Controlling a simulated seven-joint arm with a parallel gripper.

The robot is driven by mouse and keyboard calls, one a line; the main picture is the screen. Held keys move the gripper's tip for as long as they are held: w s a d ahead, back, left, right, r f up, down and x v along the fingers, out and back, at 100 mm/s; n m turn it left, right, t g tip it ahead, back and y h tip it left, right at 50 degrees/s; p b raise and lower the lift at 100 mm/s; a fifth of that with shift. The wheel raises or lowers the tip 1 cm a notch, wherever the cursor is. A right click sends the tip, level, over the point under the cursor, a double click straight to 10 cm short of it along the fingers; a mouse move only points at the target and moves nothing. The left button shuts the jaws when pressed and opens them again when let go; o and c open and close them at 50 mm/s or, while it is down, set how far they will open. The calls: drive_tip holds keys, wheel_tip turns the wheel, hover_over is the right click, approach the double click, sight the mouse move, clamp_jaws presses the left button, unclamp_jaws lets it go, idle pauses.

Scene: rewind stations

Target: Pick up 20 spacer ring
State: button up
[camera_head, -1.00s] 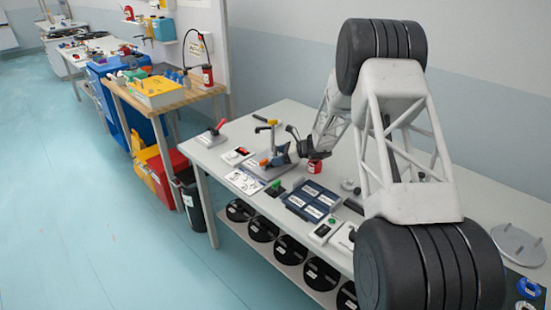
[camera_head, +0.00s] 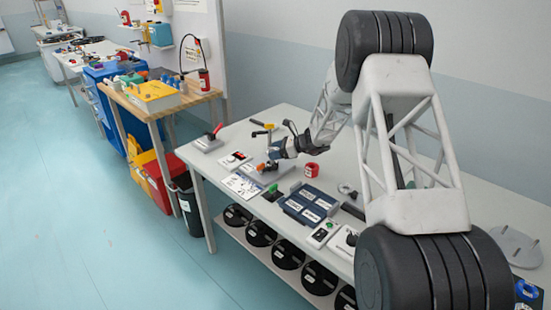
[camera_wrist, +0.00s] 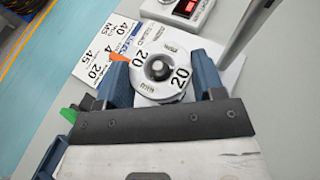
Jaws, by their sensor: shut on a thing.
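The 20 spacer ring (camera_wrist: 172,90) is a pale disc marked "20" in the wrist view. A dark round post end (camera_wrist: 158,69) shows in its hole, and the ring lies around it. My gripper (camera_wrist: 161,78) has its two blue fingers against the ring's left and right sides and is shut on it. Whether the ring is lifted off what lies under it cannot be told. In the head view my gripper (camera_head: 277,152) is low over the grey fixture on the bench, and the ring is too small to make out there.
A printed number sheet (camera_wrist: 97,52) lies beside the fixture. A red-display box (camera_wrist: 184,10) stands beyond the ring. In the head view a red container (camera_head: 312,170) stands right of my gripper, a yellow-handled lever (camera_head: 262,125) stands behind, and a blue tray (camera_head: 308,205) is in front.

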drive_tip(key=shift+r, duration=2.8)
